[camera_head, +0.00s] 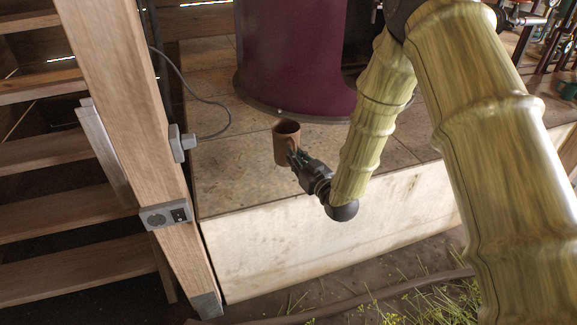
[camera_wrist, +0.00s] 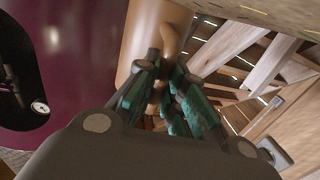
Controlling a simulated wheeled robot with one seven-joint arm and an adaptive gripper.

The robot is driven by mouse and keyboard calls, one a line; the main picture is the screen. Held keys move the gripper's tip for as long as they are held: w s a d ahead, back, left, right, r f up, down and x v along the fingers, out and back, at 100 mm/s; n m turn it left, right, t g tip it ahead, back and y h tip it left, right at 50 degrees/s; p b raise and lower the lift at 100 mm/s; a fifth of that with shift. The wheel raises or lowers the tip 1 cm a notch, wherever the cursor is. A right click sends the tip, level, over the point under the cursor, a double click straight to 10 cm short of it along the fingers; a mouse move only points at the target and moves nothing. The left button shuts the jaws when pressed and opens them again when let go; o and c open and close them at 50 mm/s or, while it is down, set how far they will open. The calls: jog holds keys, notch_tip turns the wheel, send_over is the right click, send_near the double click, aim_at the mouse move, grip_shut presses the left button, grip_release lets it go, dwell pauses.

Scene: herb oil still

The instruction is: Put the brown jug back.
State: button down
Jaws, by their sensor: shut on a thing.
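The brown jug (camera_head: 283,148) is upright at the tiled platform, in front of the purple still. My gripper (camera_head: 294,158) reaches it from the lower right and is shut on its handle side. In the wrist view the jug (camera_wrist: 150,35) fills the upper middle, and the green-padded fingers of my gripper (camera_wrist: 165,85) close around its handle (camera_wrist: 168,45). I cannot tell whether the jug's base touches the tiles or is a little above them.
The purple still (camera_head: 290,60) stands close behind the jug. A wooden post (camera_head: 135,120) with a switch box (camera_head: 166,214) and a grey cable (camera_head: 215,103) is to the left, beside wooden stairs (camera_head: 60,155). Bare tiles (camera_head: 235,180) lie around the jug, up to the platform's front edge.

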aim_at(285, 159)
jog(key=shift+w+a+f+b, duration=0.25)
jog(key=shift+a+f, duration=0.1)
jog(key=shift+f, duration=0.25)
jog(key=shift+w+a+f+b, duration=0.1)
jog(key=shift+w+a+f, duration=0.2)
jog(key=shift+f, duration=0.3)
jog(key=shift+w+a+f+b, duration=0.2)
jog(key=shift+a+f, duration=0.15)
jog(key=shift+f, duration=0.25)
jog(key=shift+f, duration=0.15)
jog(key=c, duration=1.5)
grip_release()
jog(key=shift+s, duration=0.15)
jog(key=p+v, duration=0.1)
jog(key=v, duration=1)
jog(key=shift+s+d+p, duration=0.2)
jog(key=shift+s+p, duration=0.15)
